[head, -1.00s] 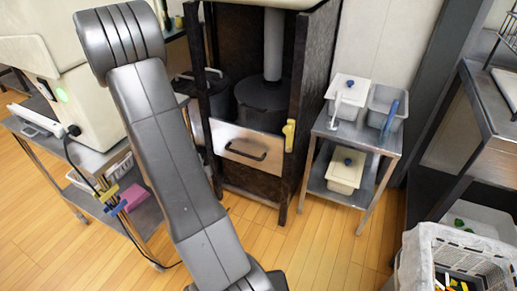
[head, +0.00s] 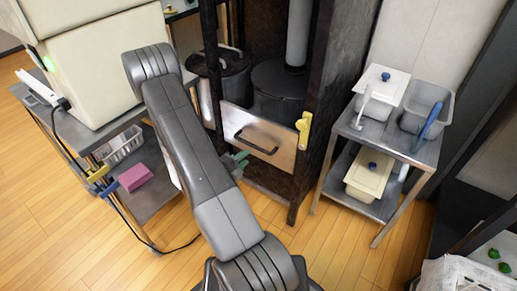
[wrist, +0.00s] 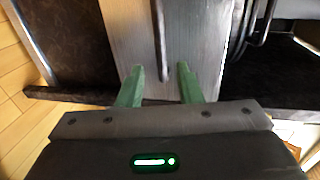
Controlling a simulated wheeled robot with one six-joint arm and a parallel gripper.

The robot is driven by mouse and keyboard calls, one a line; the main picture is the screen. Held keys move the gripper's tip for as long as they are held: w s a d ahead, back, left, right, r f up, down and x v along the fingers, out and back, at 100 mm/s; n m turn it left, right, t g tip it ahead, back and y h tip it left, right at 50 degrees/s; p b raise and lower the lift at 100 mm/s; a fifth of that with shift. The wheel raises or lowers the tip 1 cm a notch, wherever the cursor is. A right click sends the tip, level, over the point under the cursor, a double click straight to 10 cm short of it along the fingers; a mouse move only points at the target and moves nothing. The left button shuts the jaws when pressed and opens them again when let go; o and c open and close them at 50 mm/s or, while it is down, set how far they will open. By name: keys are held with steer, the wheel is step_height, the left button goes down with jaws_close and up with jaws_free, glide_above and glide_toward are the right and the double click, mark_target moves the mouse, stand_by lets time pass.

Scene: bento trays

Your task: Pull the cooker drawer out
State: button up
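The cooker drawer (head: 286,152) has a pale metal front with a dark bar handle (head: 256,141). It sits low in the dark cooker frame (head: 341,75) and looks shut or nearly so. In the head view, the green fingers of my gripper (head: 240,160) show just below the handle, partly hidden behind my arm. In the wrist view, my gripper (wrist: 161,76) is open, its fingers apart towards the drawer front (wrist: 125,35). The handle (wrist: 159,40) runs upright in that picture, its lower end between the fingertips. I see no contact with it.
A steel cart (head: 405,145) with lidded white containers stands right of the cooker. A steel table (head: 90,128) with a cream machine and pink block (head: 135,177) stands at the left. Wooden floor (head: 330,262) is open in front.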

mark_target(258, 148)
steer(key=b+x, duration=0.1)
steer(key=x, duration=0.8)
steer(key=shift+w+d, duration=0.1)
steer(key=shift+w, duration=0.1)
jaws_close()
